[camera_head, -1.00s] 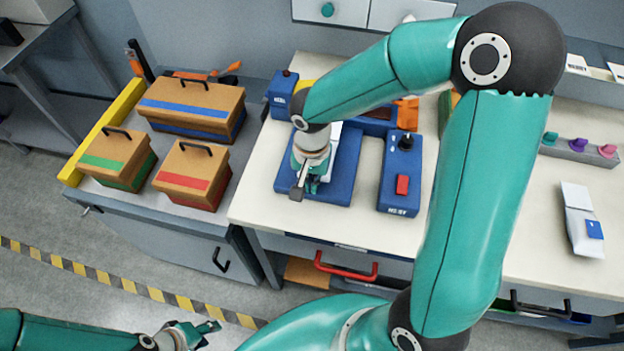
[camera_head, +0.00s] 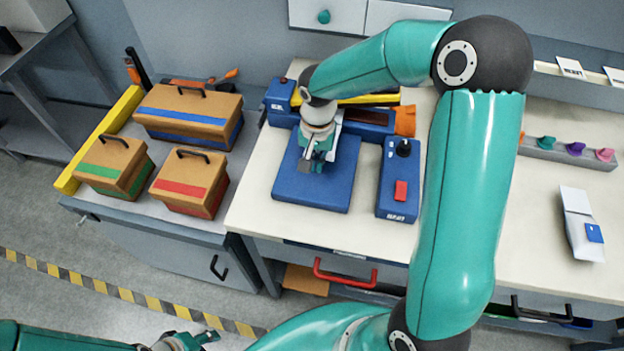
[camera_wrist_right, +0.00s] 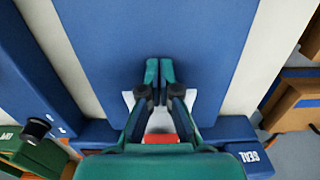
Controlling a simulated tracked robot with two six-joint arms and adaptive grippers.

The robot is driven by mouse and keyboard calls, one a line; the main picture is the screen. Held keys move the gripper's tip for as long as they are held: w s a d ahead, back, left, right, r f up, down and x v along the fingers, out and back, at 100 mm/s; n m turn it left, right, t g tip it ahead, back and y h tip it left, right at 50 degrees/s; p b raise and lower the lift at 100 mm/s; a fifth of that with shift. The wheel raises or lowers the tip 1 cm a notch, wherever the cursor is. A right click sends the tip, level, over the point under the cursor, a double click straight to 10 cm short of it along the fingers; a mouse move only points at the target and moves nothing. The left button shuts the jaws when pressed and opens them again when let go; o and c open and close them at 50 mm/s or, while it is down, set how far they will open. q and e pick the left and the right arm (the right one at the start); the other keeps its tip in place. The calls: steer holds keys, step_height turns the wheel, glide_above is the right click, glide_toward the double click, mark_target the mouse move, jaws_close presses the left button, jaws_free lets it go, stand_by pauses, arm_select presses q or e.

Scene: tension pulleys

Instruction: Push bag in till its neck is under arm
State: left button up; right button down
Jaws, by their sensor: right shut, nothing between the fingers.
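The bag is a white pouch with a red patch (camera_wrist_right: 160,138), mostly hidden by my right gripper. White parts of the bag (camera_wrist_right: 190,98) show on both sides of the fingers in the wrist view. It lies at the back of the blue plate (camera_head: 305,192) of the sealer. My right gripper (camera_wrist_right: 158,80) is shut and empty, pointing down over the plate and bag; it also shows in the head view (camera_head: 314,166). I cannot tell whether it touches the bag. The sealer's blue crossbar (camera_head: 367,117) is behind the gripper. The bag's neck is hidden. My left gripper (camera_head: 203,338) is low at the left, away from the table.
A blue control box (camera_head: 398,188) with a red button stands right of the plate. Another white pouch with a blue label (camera_head: 576,205) lies far right. Several brown boxes (camera_head: 190,115) stand on the left bench. The table between the control box and the far pouch is partly behind my arm.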

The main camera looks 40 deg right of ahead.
mark_target(313, 182)
steer(key=shift+s+a+f, duration=0.2)
steer(key=shift+s+a, duration=0.05)
steer(key=shift+a, duration=0.1)
steer(key=shift+s+a+f+b, duration=0.1)
steer(key=shift+s+a+b, duration=0.75)
steer(key=shift+a+b, duration=0.25)
step_height(313, 182, up, 11)
steer(key=shift+f, duration=0.2)
